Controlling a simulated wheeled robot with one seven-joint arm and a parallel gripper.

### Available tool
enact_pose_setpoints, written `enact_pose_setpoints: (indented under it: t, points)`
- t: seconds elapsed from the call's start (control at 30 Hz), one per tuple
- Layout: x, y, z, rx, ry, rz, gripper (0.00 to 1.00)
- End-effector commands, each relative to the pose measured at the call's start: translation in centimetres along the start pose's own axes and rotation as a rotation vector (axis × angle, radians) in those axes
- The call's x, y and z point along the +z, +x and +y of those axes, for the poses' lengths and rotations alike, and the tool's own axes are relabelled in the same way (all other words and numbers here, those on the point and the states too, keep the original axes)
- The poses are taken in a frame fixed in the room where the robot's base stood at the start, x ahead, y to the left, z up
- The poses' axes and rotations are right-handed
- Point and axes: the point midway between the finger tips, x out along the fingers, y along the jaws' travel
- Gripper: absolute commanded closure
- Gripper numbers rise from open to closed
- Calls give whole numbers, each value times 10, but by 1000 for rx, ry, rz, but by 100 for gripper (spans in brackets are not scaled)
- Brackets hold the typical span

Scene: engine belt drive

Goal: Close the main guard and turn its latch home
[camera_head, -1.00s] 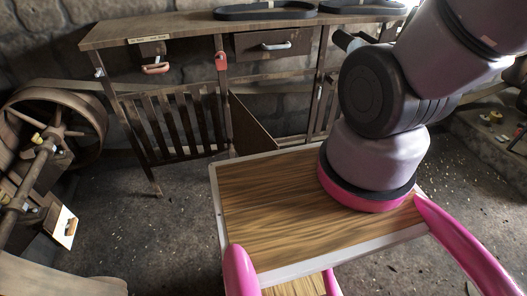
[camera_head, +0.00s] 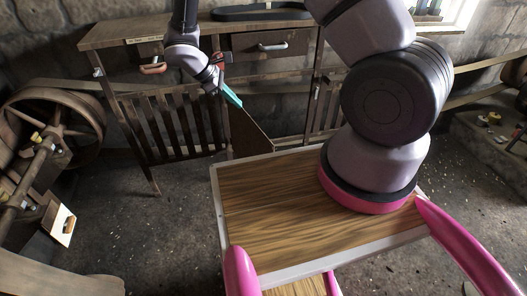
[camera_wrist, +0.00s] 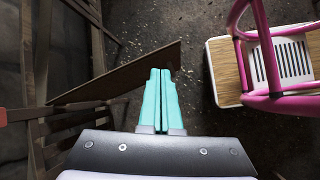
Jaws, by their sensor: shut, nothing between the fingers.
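A brown panel (camera_head: 250,132), which looks like the main guard, stands swung out from the wooden frame beside the slatted section. In the wrist view the panel (camera_wrist: 125,75) runs from the left toward the middle, with its end near my fingertips. My gripper (camera_head: 238,102) has teal fingers, closed together and empty, at the panel's upper part; the wrist view shows the fingers (camera_wrist: 160,75) beside it. I cannot tell whether they touch. A red piece (camera_head: 219,58), possibly the latch, is on the post and partly hidden by my wrist. A red part (camera_wrist: 4,115) shows at the wrist view's left edge.
Slatted sections (camera_head: 165,125) of the frame stand left of the panel. A drawer (camera_head: 270,45) is under the bench top. A large belt wheel (camera_head: 55,120) stands at the left. My wood-topped base fills the foreground. Bare floor (camera_head: 130,225) lies between.

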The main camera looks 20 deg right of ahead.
Motion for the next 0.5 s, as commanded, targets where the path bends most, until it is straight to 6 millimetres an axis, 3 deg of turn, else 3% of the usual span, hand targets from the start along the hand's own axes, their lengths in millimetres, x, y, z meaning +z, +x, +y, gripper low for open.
enact_pose_setpoints:
  t: [0.03, 0.2, 0.3, 0.5]
  points:
    - [-20, 20, -14, 18, -87, -33, 100]
    - [-68, 72, -49, 83, -320, -107, 100]
    - [-84, 94, -64, 108, -412, -135, 100]
    - [-95, 113, -76, 130, -485, -156, 100]
